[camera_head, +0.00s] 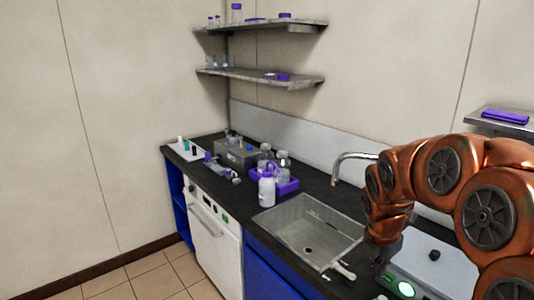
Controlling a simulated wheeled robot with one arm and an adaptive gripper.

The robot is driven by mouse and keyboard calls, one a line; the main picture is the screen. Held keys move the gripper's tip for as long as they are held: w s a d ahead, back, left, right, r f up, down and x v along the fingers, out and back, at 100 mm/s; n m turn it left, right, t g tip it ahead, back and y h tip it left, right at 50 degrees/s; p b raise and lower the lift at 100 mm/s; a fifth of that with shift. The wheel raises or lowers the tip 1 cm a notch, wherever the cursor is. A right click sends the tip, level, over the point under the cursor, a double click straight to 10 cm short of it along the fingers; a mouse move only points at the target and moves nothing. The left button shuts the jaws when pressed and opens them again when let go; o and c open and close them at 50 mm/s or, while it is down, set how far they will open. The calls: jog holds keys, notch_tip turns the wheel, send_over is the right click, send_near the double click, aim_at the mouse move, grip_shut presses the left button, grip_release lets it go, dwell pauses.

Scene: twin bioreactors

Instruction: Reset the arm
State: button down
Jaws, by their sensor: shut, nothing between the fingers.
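My copper-coloured arm (440,172) comes in from the right edge and bends down over the counter, right of the sink. My gripper (380,266) points down at the end of the arm. It is dark against the dark counter and hard to make out, but it is shut with nothing seen in it. It is beside the white device with a green-lit dial (404,289). I cannot tell how high it is above the counter.
The dark counter (240,200) holds a steel sink (300,228) with a tap (345,158), a purple tray (287,189) with bottles, a white bottle (267,190) and a grey box (235,155). Two wall shelves (265,76) hang behind. Tiled floor (150,280) is clear at the lower left.

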jog(key=s+a+m+g, duration=0.1)
jog(key=s+a+m, duration=0.3)
jog(key=s+m, duration=0.3)
jog(key=s+a+m+g+y, duration=0.1)
jog(key=s+a+m, duration=0.3)
jog(key=s+m, duration=0.4)
jog(key=s+a+f+m+g+y, duration=0.1)
jog(key=s+a+m, duration=0.3)
jog(key=s+m, duration=0.4)
jog(key=s, duration=0.5)
